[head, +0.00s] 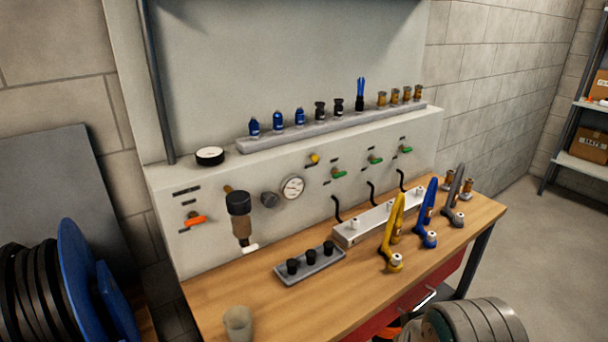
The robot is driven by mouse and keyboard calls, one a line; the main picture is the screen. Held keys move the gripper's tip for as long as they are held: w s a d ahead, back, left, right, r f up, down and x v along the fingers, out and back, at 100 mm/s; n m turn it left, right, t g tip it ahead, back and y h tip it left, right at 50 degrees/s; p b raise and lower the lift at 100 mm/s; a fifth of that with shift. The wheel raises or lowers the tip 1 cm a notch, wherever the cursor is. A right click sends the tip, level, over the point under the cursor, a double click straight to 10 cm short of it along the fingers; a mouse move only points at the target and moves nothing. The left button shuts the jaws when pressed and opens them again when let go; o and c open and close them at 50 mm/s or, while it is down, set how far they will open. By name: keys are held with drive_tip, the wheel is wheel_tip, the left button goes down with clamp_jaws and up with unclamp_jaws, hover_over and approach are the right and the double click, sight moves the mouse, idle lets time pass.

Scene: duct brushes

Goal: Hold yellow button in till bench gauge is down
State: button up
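The yellow button (314,158) is a small yellow knob on the front face of the pale bench panel (265,165), up and right of the gauge. The bench gauge (292,187) is a round white dial with a dark rim on the same panel. Its needle is too small to read. Nothing touches or covers the button or the gauge. My gripper does not show in the head view.
Green levers (339,174) and an orange lever (196,219) flank the button and gauge. A dark-topped filter (240,215) hangs left. Yellow, blue and grey upright tools (392,238) stand on the wooden bench (240,290). A grey ribbed shape (480,322) fills the bottom right.

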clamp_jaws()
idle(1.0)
